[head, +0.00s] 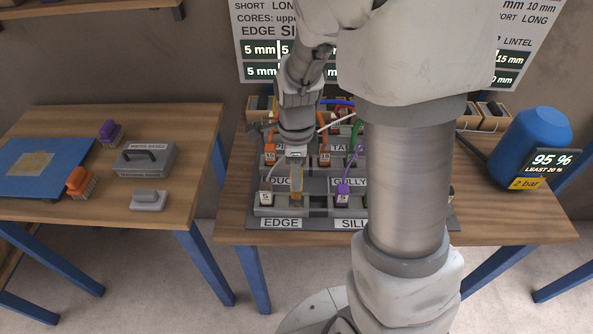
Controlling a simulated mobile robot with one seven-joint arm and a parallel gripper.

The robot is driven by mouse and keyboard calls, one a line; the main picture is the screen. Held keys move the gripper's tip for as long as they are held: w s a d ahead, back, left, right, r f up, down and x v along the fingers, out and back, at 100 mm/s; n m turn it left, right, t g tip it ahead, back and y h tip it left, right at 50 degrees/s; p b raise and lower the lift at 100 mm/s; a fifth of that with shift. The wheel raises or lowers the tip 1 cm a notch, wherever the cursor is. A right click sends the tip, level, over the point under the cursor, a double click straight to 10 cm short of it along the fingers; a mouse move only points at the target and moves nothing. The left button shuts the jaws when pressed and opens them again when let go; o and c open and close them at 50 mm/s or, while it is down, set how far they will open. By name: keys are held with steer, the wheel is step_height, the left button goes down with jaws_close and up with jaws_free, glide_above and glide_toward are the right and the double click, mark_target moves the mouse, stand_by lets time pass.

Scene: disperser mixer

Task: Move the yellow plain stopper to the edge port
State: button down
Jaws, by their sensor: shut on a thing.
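My gripper (296,158) points down over the left part of the grey port rack (408,219) on the right-hand table. It is shut on a narrow yellow piece, the yellow stopper (296,179), just above the front row. The "EDGE" label (281,223) is on the rack's front edge, below and slightly left of the stopper. Whether the stopper touches the rack, and the opening of the edge port, cannot be told at this size.
A white-topped block (265,198) and a purple-topped one (343,190) stand in the front row, either side of the stopper. Orange pieces and cables are behind. My arm hides the rack's right part. A blue tank (537,140) stands right; the left table (185,150) holds brushes.

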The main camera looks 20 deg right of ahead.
steer(key=shift+f, duration=0.65)
stand_by(1.5)
steer(key=shift+f+b, duration=1.25)
steer(key=shift+f, duration=0.8)
steer(key=c, duration=0.5)
jaws_free()
steer(key=shift+r, duration=0.1)
step_height(320, 180, up, 17)
steer(key=p, duration=0.3)
steer(key=shift+r, duration=0.2)
